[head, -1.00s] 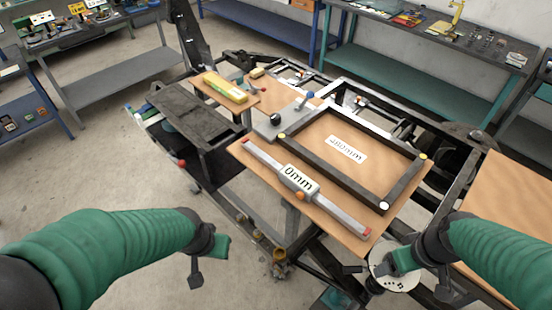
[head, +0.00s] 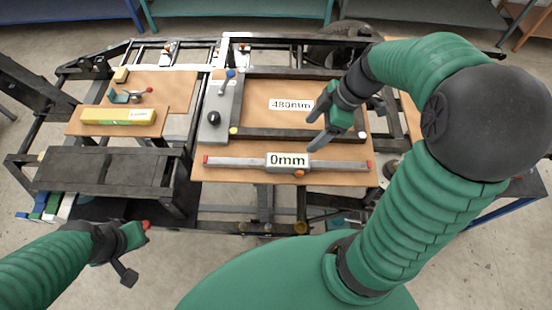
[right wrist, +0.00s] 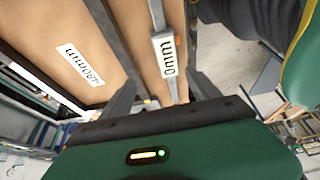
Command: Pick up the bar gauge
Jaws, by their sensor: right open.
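The bar gauge is a thin grey bar with red ends and a white "0mm" display (head: 287,161). It lies along the front edge of the brown board, in front of the black frame. My right gripper (head: 314,132) is open and empty above the board, just behind and right of the display. In the right wrist view, the gauge (right wrist: 165,55) runs between the two spread fingers (right wrist: 163,92), apart from them. My left gripper (head: 130,245) hangs at the lower left, away from the gauge; its fingers are not clear.
A black rectangular frame (head: 240,133) with a "480mm" label stands behind the gauge. A yellow-green box (head: 118,116) lies on the left board. The floor in front is clear.

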